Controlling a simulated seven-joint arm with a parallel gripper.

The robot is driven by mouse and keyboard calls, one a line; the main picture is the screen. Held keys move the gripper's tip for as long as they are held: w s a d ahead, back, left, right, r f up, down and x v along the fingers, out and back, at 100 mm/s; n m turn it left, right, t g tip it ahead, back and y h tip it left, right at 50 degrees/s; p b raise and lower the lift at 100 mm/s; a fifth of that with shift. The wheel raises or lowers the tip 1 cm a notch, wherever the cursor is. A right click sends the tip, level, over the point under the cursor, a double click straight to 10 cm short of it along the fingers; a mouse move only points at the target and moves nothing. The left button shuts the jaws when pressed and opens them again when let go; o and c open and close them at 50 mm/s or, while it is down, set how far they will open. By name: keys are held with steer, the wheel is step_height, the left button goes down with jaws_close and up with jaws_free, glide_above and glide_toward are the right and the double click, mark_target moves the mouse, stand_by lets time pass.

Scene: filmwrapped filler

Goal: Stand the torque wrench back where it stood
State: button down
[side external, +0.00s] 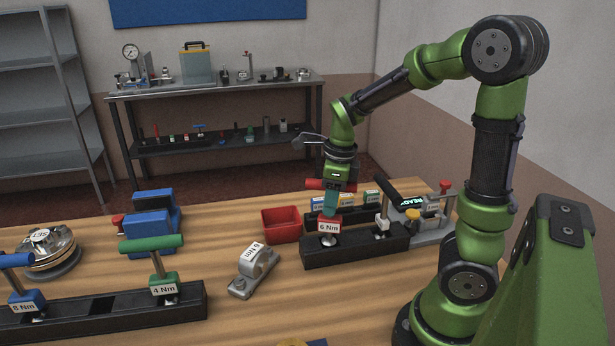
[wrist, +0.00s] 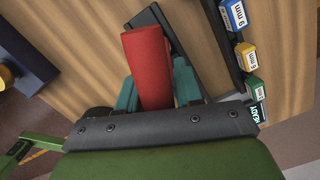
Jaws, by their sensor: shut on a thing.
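My gripper (side external: 331,198) is shut on the red handle of the torque wrench marked 6 Nm (side external: 329,226). In the wrist view the red handle (wrist: 148,62) lies between the two teal fingers (wrist: 156,88). The wrench hangs about upright, its lower end at the black block (side external: 330,256) on the right; I cannot tell whether it is seated in it. A second black rack (side external: 60,318) at front left holds a blue-handled wrench marked 8 Nm (side external: 26,301) and a green-handled one marked 4 Nm (side external: 164,284). Between them is an empty dark slot (side external: 101,306).
A grey labelled fixture (side external: 242,285) stands between the two black blocks. A red bin (side external: 281,226), a blue device (side external: 150,240) and a round metal part marked SET (side external: 48,252) are farther back. A tester with a lit display (side external: 408,202) stands at right.

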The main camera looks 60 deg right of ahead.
steer(key=shift+f, duration=0.7)
steer(key=shift+f, duration=0.2)
steer(key=c, duration=0.8)
jaws_free()
steer(key=shift+o, duration=0.2)
steer(key=shift+r, duration=0.15)
